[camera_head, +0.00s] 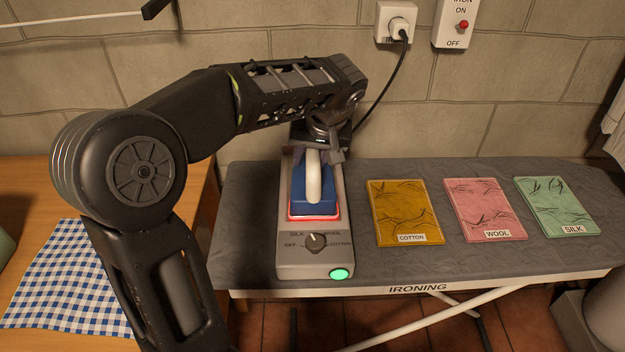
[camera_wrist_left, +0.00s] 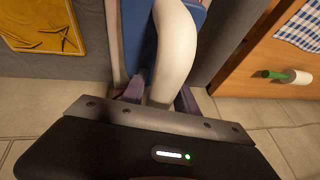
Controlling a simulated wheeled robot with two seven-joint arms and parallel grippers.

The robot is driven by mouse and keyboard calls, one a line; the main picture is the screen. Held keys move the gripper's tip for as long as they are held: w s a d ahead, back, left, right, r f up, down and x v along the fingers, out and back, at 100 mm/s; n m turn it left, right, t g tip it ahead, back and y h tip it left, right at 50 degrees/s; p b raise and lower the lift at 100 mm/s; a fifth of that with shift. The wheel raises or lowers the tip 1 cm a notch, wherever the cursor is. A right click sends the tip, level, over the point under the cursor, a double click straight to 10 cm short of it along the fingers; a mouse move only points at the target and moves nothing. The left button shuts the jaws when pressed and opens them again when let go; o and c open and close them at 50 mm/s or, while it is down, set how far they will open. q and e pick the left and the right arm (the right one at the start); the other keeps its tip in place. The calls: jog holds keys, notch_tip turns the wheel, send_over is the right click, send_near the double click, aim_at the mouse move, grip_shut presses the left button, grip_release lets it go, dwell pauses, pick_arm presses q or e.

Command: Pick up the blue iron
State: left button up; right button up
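The blue iron (camera_head: 314,207) with a white handle (camera_head: 313,177) stands on a grey base unit (camera_head: 290,263) on the ironing board. A red glowing rim shows around the iron's bottom. My left gripper (camera_head: 318,157) is at the far end of the handle, reaching down over it. In the left wrist view its two dark fingers (camera_wrist_left: 160,94) stand on either side of the white handle (camera_wrist_left: 174,50), and they look spread. The fingers' contact with the handle is partly hidden. My right gripper is out of view.
The ironing board (camera_head: 400,266) also holds cotton (camera_head: 403,210), wool (camera_head: 484,207) and silk (camera_head: 555,205) cloths to the right. The base has a dial (camera_head: 316,241) and a lit green button (camera_head: 339,274). A black cord (camera_head: 383,88) hangs from a wall socket behind.

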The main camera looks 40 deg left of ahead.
pick_arm(q)
jog(key=shift+c, duration=0.4)
grip_shut()
dwell(1.0)
jog(key=shift+w+r, duration=0.1)
jog(key=shift+r, duration=0.05)
